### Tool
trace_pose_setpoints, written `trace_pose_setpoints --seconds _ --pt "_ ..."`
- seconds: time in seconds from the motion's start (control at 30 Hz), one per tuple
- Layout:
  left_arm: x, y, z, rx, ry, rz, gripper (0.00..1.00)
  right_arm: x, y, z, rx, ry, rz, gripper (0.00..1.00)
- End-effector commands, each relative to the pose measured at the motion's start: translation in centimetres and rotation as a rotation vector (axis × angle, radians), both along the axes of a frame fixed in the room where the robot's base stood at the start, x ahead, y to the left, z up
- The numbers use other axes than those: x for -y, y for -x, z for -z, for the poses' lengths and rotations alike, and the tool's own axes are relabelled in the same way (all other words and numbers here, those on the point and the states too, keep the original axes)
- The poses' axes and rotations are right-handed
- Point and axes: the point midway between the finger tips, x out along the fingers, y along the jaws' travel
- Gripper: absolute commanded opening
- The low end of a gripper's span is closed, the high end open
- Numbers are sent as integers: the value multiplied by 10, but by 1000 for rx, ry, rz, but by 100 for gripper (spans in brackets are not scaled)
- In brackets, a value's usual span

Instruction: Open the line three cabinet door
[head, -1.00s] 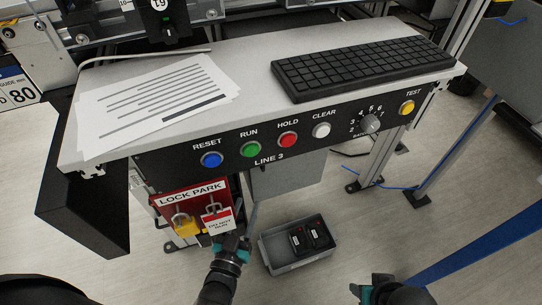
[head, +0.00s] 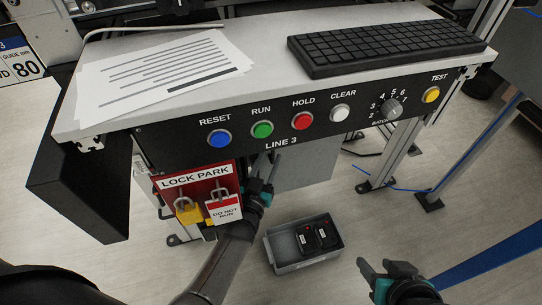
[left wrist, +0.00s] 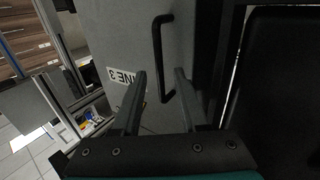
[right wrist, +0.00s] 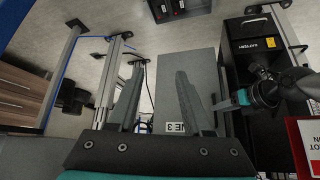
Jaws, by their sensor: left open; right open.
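The line three cabinet is a grey box (head: 312,166) under the console in the head view. In the left wrist view its grey door (left wrist: 110,35) carries a LINE 3 label (left wrist: 124,77) and a black bar handle (left wrist: 158,55). My left gripper (head: 265,162) is open in front of it. In the left wrist view the handle appears between the open fingers (left wrist: 160,74); I cannot tell how deep, and no grip shows. The cabinet (right wrist: 186,65) and label (right wrist: 183,127) also show in the right wrist view. My right gripper (head: 365,272) is open and empty, low at the right.
A red lock park board (head: 178,182) with padlocks hangs left of my left gripper. Above are the console buttons, keyboard (head: 380,45) and papers (head: 160,70). A grey bin (head: 285,254) with black devices stands on the floor. Floor between bin and right posts is clear.

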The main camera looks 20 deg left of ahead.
Motion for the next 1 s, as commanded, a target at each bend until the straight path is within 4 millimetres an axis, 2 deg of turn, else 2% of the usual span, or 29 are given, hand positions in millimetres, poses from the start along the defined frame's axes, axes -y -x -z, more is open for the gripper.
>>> trace_pose_setpoints --seconds 0.4,0.8,1.0 --pt "0 -23 1 1 1 0 43 -23 -17 3 162 -75 -30 50" --pt "0 -25 0 0 0 0 43 -26 -19 1 182 -85 -32 50" --pt "0 -25 0 0 0 0 20 -26 -19 2 182 -85 -32 50"
